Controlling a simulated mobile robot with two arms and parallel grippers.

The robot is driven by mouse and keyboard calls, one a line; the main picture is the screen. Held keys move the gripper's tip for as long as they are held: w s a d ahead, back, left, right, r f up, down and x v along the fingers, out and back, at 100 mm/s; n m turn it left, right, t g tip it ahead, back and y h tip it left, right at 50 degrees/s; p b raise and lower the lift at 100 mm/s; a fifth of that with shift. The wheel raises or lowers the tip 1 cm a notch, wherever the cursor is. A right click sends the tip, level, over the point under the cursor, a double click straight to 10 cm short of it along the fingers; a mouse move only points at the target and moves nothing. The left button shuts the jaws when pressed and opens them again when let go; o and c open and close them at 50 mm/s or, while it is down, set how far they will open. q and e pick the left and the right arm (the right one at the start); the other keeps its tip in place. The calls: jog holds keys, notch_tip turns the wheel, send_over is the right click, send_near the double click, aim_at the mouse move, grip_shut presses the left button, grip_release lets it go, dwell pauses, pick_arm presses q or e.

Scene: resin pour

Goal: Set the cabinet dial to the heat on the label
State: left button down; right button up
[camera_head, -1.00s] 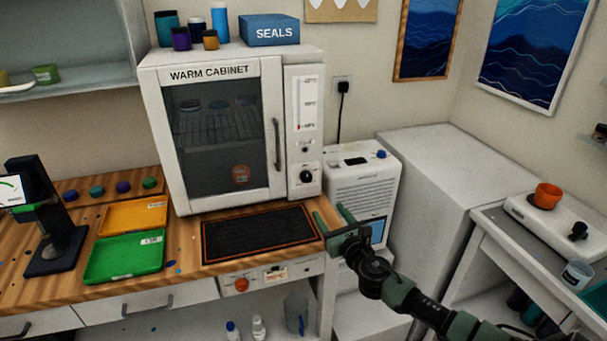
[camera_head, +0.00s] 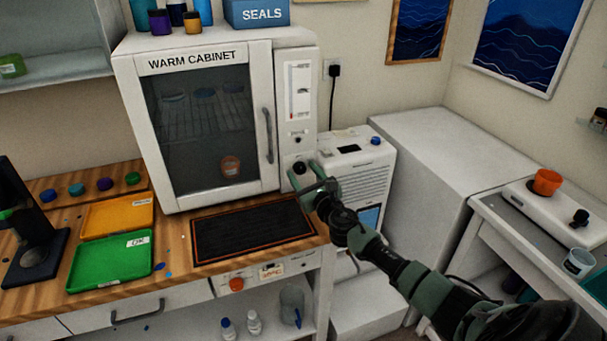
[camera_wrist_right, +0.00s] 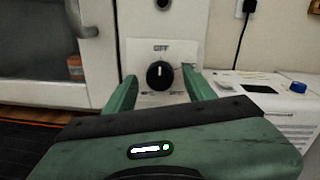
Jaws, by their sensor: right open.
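The white warm cabinet (camera_head: 130,120) stands on the wooden bench, its glass door closed. Its black dial (camera_head: 300,167) is low on the right-hand panel. In the right wrist view the dial (camera_wrist_right: 160,75) shows a pale pointer mark at the top, toward the word OFF; smaller markings below are unreadable. A strip label with a red mark (camera_head: 299,90) is higher on the panel, its text too small to read. My right gripper (camera_head: 305,175) is open in front of the dial; in the wrist view its fingers (camera_wrist_right: 160,88) stand either side of it, apart from it. My left gripper is not in view.
A black mat (camera_head: 250,232) lies on the bench before the cabinet. A green tray (camera_head: 110,262) and yellow tray (camera_head: 118,218) are left of it. A white vented unit (camera_head: 362,185) stands right of the cabinet, close to my right arm.

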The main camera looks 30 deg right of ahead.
grip_shut()
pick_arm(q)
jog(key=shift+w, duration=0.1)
